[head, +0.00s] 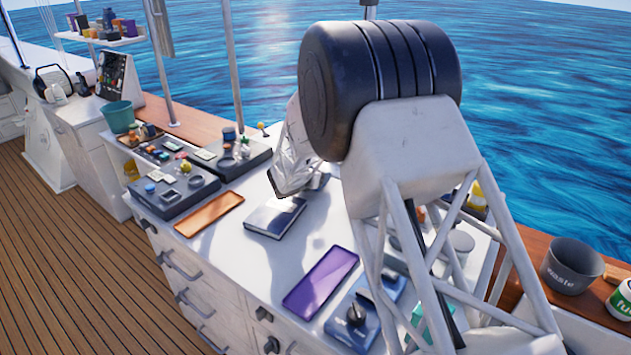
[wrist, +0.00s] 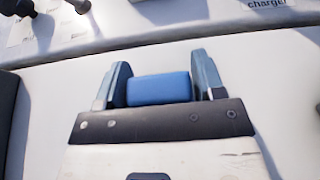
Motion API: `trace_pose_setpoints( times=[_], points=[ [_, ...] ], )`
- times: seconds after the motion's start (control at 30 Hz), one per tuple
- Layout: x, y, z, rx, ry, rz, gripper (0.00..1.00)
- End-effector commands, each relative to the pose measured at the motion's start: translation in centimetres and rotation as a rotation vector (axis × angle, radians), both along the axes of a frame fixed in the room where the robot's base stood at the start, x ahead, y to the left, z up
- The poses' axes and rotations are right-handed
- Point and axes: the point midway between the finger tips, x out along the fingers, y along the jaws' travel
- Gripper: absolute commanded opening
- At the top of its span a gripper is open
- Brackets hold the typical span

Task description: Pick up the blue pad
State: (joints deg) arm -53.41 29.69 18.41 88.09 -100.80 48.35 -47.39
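The blue pad (wrist: 160,88) is a small blue block with rounded edges. In the wrist view it sits between the two fingers of my gripper (wrist: 161,82), with a finger against each side. The gripper looks shut on it. White surface shows around and beyond the pad; I cannot tell whether the pad touches it or is raised. In the head view my arm hides the fingers and the pad.
Dark boxes with small items stand at the left. A grey waste bin (head: 570,267) stands at the right. The wrist view shows a "charger" label (wrist: 268,4).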

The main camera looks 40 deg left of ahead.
Motion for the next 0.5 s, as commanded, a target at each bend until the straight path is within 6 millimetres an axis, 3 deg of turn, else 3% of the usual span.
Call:
trace_pose_setpoints(
  times=[0.03,0.2,0.5],
  points=[
    [0.00,0.00,0.00,0.000,0.000,0.000,0.55],
    [0.01,0.00,0.02,0.000,0.000,0.000,0.32],
    [0.01,0.01,0.17,0.001,0.000,0.000,0.32]
  ],
)
